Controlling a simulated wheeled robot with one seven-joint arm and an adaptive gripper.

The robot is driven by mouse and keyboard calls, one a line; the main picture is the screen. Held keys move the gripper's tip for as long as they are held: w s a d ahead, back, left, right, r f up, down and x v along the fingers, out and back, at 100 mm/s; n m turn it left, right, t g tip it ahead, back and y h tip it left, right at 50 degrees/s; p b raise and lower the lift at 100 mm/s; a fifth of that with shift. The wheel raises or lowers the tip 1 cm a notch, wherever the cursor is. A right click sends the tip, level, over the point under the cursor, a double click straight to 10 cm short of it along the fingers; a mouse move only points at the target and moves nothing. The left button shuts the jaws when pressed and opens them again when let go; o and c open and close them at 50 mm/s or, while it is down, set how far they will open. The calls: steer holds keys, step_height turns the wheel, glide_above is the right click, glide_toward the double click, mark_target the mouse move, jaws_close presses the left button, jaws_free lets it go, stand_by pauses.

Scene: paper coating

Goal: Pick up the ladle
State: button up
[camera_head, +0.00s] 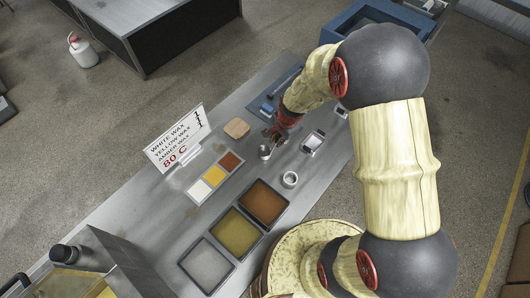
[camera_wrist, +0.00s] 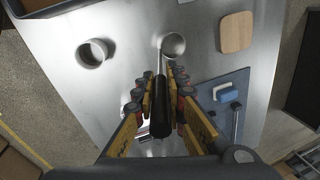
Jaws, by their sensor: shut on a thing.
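The ladle has a black handle (camera_wrist: 160,112), a thin metal stem and a round metal cup (camera_wrist: 173,45). My gripper (camera_wrist: 161,85) is shut on the handle, with one finger on each side of it, in the wrist view. The stem and cup reach out beyond the fingertips. In the head view my gripper (camera_head: 275,134) is over the metal table, and the cup (camera_head: 265,152) shows just in front of it; the handle is mostly hidden there. I cannot tell whether the ladle touches the table.
On the metal table (camera_head: 150,215) are a wooden block (camera_head: 236,128), a white ring-shaped cup (camera_head: 290,179), a small device (camera_head: 313,142), a wax sign (camera_head: 176,140), colour samples (camera_head: 215,177) and three wax trays (camera_head: 235,232). A blue mat (camera_wrist: 205,98) with tools lies beside my gripper.

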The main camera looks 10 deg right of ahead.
jaws_close()
steer(key=shift+w+r, duration=0.1)
steer(key=shift+r, duration=0.1)
steer(key=v, duration=0.3)
steer(key=w+v, duration=0.1)
steer(key=v, duration=0.5)
steer(key=shift+w+a+r, duration=0.3)
steer(key=shift+a+r, duration=0.1)
steer(key=shift+r, duration=0.05)
steer(key=shift+s+f, duration=0.1)
stand_by(0.4)
